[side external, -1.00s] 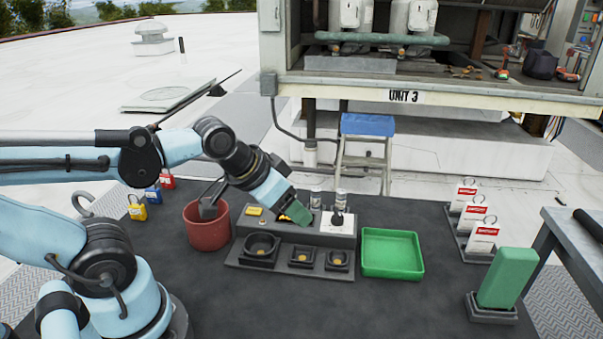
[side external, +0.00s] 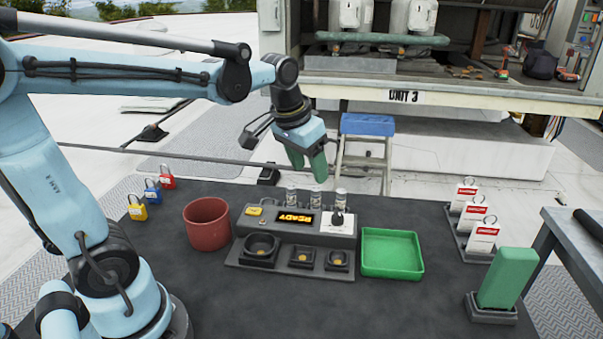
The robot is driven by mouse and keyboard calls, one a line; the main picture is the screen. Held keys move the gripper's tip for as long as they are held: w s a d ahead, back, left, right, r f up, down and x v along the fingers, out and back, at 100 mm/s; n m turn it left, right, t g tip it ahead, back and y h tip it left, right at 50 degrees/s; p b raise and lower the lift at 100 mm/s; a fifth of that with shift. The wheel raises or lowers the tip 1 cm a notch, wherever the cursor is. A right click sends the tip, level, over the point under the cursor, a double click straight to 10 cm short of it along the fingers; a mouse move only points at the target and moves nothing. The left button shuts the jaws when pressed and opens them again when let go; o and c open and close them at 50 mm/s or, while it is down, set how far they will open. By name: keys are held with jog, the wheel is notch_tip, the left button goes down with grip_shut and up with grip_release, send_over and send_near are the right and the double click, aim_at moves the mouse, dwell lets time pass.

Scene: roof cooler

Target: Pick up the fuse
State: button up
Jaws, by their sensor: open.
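Three small clear-and-silver cylinders that look like fuses stand upright in a row at the back of the grey tester: the left one (side external: 291,196), the middle one (side external: 316,198) and the right one (side external: 341,198). Which one the task means I cannot tell. The tester (side external: 262,225) has a lit display (side external: 295,217) and a white panel with a black knob. My gripper (side external: 309,174) points down with green fingers parted and nothing visible between them. It is above the row, around the left and middle cylinders in the picture; its exact depth is unclear.
Black sockets (side external: 301,257) line the tester's front. A red bin (side external: 207,225) stands left, a green tray (side external: 392,255) right. Red-and-white tags (side external: 483,236) and a green block (side external: 506,278) in a holder stand right. The front mat (side external: 330,305) is clear.

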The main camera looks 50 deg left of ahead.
aim_at(316, 189)
jog(key=w+a+f+g, duration=0.1)
jog(key=w+a, duration=0.1)
jog(key=w+a+f+g, duration=0.1)
jog(key=w+a, duration=0.2)
jog(key=w+a+f+n+g, duration=0.1)
jog(key=w+a, duration=0.2)
jog(key=shift+w+f+g, duration=0.15)
jog(key=shift+f+g, duration=0.15)
jog(key=shift+g, duration=0.1)
notch_tip(316, 189, down, 12)
jog(key=shift+w+f, duration=0.1)
jog(key=shift+c, duration=0.3)
grip_shut()
